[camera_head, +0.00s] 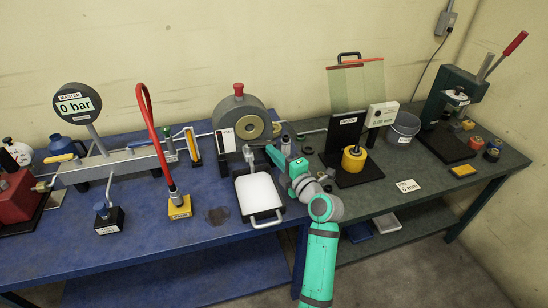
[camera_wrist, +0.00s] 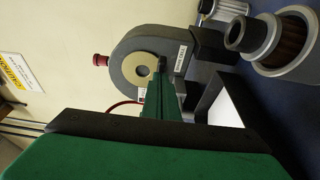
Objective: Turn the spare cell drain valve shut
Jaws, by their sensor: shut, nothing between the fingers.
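A grey round housing (camera_head: 236,113) with a brass-coloured disc and a red knob on top stands at the middle of the bench. It also shows in the wrist view (camera_wrist: 125,50), turned on its side. A small grey fitting (camera_head: 248,156) hangs at its front over a white tray; it may be the drain valve, but I cannot read a label or tell its handle position. My gripper (camera_head: 271,151) is beside the housing's lower right, just above the tray's back edge. In the wrist view my green fingers (camera_wrist: 161,68) are shut and empty, in front of the brass disc; contact is unclear.
The white tray (camera_head: 258,192) lies at the bench's front edge. Small dark cylinders (camera_head: 286,145) stand close to the right of my gripper. A red hose on a yellow block (camera_head: 180,207) stands to the left. The green bench's front (camera_head: 380,208) is mostly clear.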

